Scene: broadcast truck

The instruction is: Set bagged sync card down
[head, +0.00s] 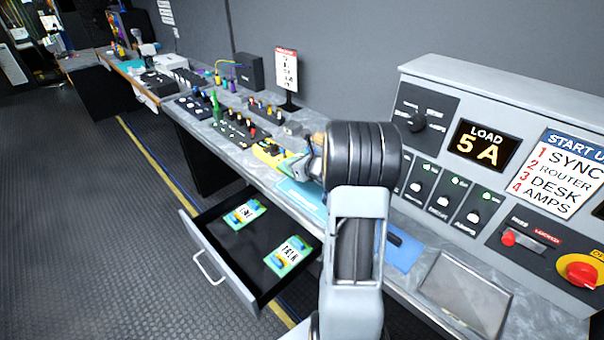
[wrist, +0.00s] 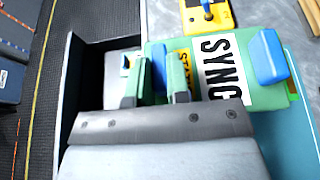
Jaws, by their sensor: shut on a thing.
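The sync card (wrist: 260,95) is green with a white SYNC label, a partly hidden yellow label and blue tabs. My gripper (wrist: 156,85) is shut on one blue tab of it in the wrist view. In the head view my gripper (head: 308,160) is at the bench's front edge, above a light blue mat (head: 308,203), and my arm hides much of the card. The mat also shows in the wrist view (wrist: 306,70), beside and under the card. I cannot tell whether the card touches it.
An open drawer (head: 194,232) below the bench holds two green cards, one marked TALK (head: 289,256). A yellow device (head: 267,153) and a switch panel (head: 238,128) stand just beyond. A blue sheet (head: 405,252) and a control console (head: 470,85) are to the right.

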